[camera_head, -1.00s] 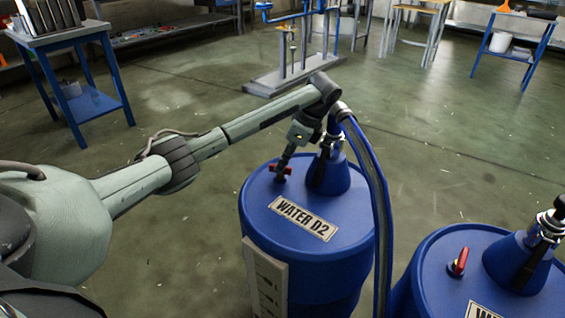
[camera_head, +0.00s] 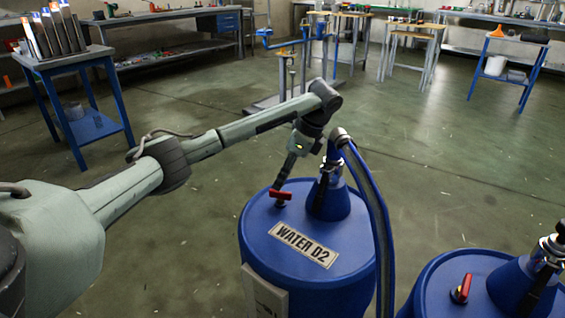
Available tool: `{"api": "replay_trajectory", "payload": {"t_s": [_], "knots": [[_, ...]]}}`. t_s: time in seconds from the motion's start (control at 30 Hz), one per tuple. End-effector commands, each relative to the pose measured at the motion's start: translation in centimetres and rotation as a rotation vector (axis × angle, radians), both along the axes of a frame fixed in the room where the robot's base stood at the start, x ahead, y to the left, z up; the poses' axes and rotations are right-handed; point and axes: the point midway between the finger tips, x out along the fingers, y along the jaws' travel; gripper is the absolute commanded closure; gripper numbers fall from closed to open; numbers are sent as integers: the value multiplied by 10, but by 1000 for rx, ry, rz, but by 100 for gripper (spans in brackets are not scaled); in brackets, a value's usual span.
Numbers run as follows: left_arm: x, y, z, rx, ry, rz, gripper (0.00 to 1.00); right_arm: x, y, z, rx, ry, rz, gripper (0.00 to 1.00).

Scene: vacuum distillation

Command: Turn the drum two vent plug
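The blue drum two (camera_head: 265,240), labelled "WATER D2", stands at the centre in the head view. Its red vent plug (camera_head: 280,194) is on the lid, left of a blue cone fitting (camera_head: 335,202) with a hose. My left arm reaches in from the left, and my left gripper (camera_head: 281,184) points down just above the red plug. The fingertips are at or very near the plug; whether they touch or close on it is too small to tell. My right gripper is not in view.
A second blue drum (camera_head: 425,285) with its own red plug (camera_head: 462,288) and cone stands at the lower right. A blue hose (camera_head: 374,220) hangs down drum two's right side.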

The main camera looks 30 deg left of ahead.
Motion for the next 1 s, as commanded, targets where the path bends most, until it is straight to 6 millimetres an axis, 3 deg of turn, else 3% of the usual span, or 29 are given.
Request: {"api": "replay_trajectory", "payload": {"t_s": [0.1,0.3,1.0], "knots": [[1,1,25,3,-4,0,69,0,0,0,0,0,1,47],[0,1,52,1,-1,1,69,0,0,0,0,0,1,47],[-1,0,60,0,3,1,69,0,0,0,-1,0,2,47]]}}
